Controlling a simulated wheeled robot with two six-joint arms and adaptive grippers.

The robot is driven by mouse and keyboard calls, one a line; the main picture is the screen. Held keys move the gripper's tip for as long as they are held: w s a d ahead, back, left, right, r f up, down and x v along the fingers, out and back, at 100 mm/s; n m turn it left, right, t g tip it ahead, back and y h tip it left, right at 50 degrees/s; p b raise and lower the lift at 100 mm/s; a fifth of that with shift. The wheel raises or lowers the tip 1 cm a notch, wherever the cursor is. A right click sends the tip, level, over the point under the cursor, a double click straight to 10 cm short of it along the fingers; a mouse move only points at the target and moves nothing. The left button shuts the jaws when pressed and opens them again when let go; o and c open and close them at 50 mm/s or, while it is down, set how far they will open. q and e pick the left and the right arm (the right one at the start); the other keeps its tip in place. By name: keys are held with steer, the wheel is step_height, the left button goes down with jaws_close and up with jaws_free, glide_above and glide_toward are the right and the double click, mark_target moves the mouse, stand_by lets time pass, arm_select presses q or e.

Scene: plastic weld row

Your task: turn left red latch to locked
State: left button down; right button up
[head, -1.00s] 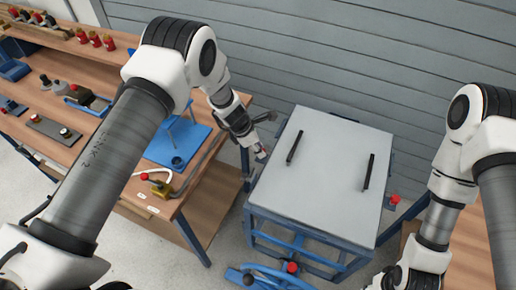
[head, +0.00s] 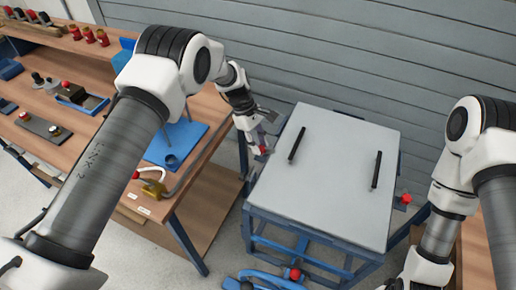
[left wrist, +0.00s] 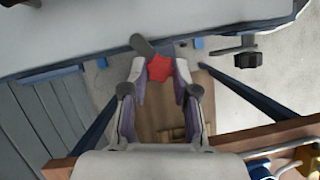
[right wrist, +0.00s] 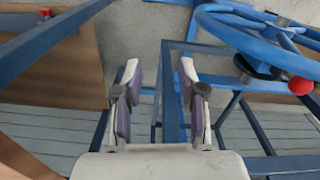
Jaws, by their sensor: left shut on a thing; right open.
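The left red latch is a small red knob (left wrist: 160,68) on a dark grey lever (left wrist: 143,46) at the edge of the grey-topped blue table. My left gripper (left wrist: 160,80) is shut on the red knob, with one finger on each side of it. In the head view my left gripper (head: 259,143) is at the table's left edge, and the red (head: 263,150) shows only partly by its fingertips. My right gripper (right wrist: 157,85) is open and empty in the right wrist view, with blue frame bars behind it.
The grey table top (head: 330,190) carries two black handles (head: 297,145) (head: 376,170). Another red knob (head: 406,198) is at its right side. A wooden workbench (head: 195,175) with tools stands close on the left. A blue wheel with a red knob (right wrist: 300,86) is near the right gripper.

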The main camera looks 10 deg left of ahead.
arm_select(q)
steer(key=m+b, duration=0.1)
steer(key=m+g+b, duration=0.1)
steer(key=m, duration=0.1)
steer(key=shift+d+f+m+y, duration=0.15)
steer(key=shift+f+m+y, duration=0.15)
steer(key=shift+w+r+m+g+y+b, duration=0.1)
steer(key=shift+m+g+y+b, duration=0.5)
steer(key=shift+m, duration=0.7)
steer(key=c, duration=0.9)
jaws_free()
steer(key=shift+r, duration=0.1)
steer(key=shift+d, duration=0.1)
steer(key=v, duration=1.2)
